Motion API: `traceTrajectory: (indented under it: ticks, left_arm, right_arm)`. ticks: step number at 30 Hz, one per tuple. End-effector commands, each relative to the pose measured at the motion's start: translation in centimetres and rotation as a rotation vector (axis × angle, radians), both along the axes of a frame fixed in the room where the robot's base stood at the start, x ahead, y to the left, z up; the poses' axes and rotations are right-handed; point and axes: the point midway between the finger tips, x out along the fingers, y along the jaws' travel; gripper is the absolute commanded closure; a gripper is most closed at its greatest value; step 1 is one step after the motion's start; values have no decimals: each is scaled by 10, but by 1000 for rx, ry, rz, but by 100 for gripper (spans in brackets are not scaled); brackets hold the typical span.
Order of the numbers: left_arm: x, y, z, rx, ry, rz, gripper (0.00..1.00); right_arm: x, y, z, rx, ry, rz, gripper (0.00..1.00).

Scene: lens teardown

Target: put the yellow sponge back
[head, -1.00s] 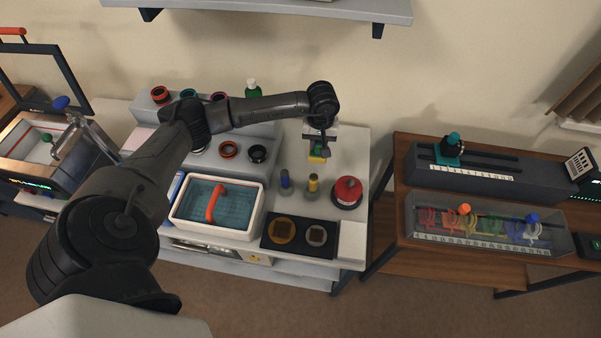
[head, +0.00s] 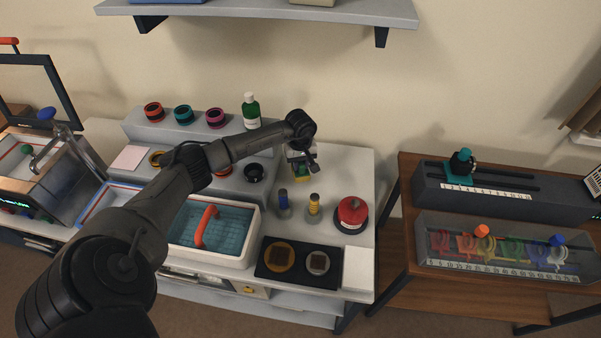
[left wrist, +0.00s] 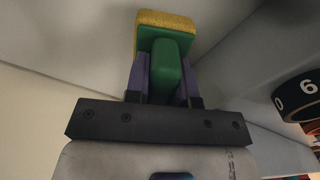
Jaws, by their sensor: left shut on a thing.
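The yellow sponge (left wrist: 167,20) shows at the top of the left wrist view as a rough yellow pad on a green block (left wrist: 165,62). The purple fingers of my left gripper (left wrist: 165,78) are shut on the green block, one on each side. In the head view my left gripper (head: 303,160) hangs over the back right of the grey bench, behind the blue-topped and yellow-topped small holders. My right gripper is not in view.
A red can (head: 351,213), a blue-topped holder (head: 284,203) and a yellow-topped holder (head: 314,206) stand in front of the gripper. A green bottle (head: 251,112) stands behind left. A white water tub (head: 253,238) is front left. The bench's back right corner looks clear.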

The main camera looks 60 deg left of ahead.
Motion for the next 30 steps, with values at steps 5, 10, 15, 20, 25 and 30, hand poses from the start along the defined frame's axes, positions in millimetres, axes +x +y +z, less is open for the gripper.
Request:
traceTrajectory:
  ticks: [5,10,15,20,25,30]
  left_arm:
    - [0,0,-13,0,1,-1,96]
    - [0,-1,-34,-1,0,0,96]
    - [0,0,-42,2,-2,-1,96]
    - [0,0,-41,2,-1,-1,96]
    - [0,0,-46,2,-2,-2,96]
    - [0,0,-44,1,-1,-2,61]
  right_arm:
    - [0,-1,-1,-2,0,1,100]
    - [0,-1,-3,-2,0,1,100]
    - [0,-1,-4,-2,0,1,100]
    - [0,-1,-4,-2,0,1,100]
    - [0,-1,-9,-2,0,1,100]
    - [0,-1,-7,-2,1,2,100]
